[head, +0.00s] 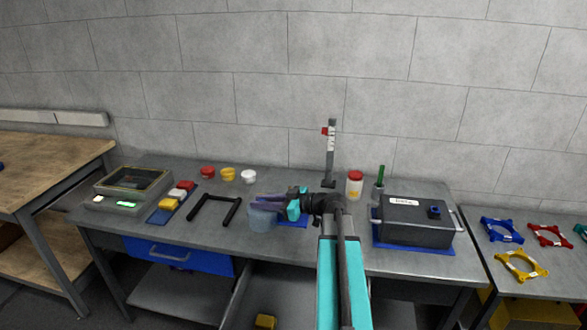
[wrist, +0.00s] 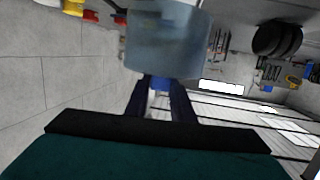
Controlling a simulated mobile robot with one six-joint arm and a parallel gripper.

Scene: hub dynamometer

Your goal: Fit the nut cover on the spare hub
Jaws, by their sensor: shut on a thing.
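My gripper (head: 272,204) is shut on a translucent blue-grey cup-shaped cover (head: 263,222), over the middle of the grey workbench. In the wrist view the cover (wrist: 167,40) is large beyond my gripper (wrist: 160,90), with a small blue part (wrist: 159,82) between the fingertips. I take this to be the nut cover. In the head view it appears beside a blue mat (head: 292,223), partly hidden by my gripper and arm. I cannot tell whether it touches the bench. I cannot pick out the spare hub for certain.
A dark labelled box (head: 415,226) stands on a blue mat at right. A red-lidded jar (head: 355,187) and an upright gauge (head: 330,155) stand behind my arm. Coloured brackets (head: 521,266) lie on the right-hand table.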

